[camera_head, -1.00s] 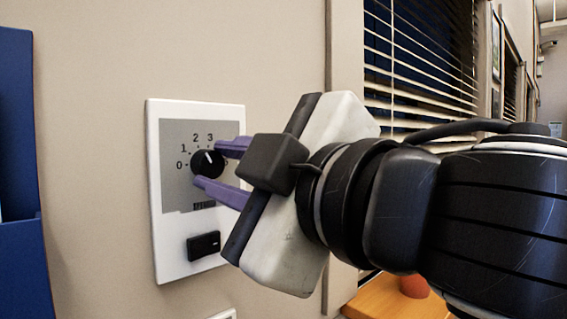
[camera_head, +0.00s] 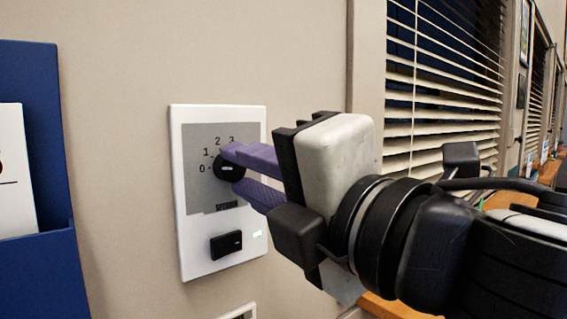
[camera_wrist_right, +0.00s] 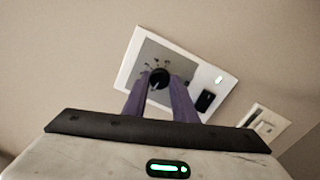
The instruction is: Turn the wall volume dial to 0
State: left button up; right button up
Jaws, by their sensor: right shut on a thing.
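The black round volume dial (camera_head: 228,168) sits on a grey scale plate marked 0, 1, 2, 3 on a white wall panel (camera_head: 198,264). Its white pointer line lies about level, near the row of the 0 mark; which end points is hard to tell. My right gripper (camera_head: 236,168) has its purple fingers shut on the dial, one above and one below right of it. The right wrist view shows the dial (camera_wrist_right: 159,78) between the fingertips (camera_wrist_right: 159,84). The higher numbers are hidden behind the fingers. My left gripper is not in view.
A black switch (camera_head: 226,244) with a small green light beside it is low on the panel. Another white plate (camera_head: 240,313) is below. A blue holder (camera_head: 35,270) hangs at left. Window blinds (camera_head: 445,80) and a wooden ledge (camera_head: 395,306) are at right.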

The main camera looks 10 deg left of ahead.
jog(key=shift+n, duration=1)
jog(key=o, duration=1)
jog(key=shift+o, duration=0.2)
jog(key=v, duration=1)
jog(key=shift+d+b, duration=0.25)
jog(key=shift+b, duration=0.1)
jog(key=shift+f, duration=0.1)
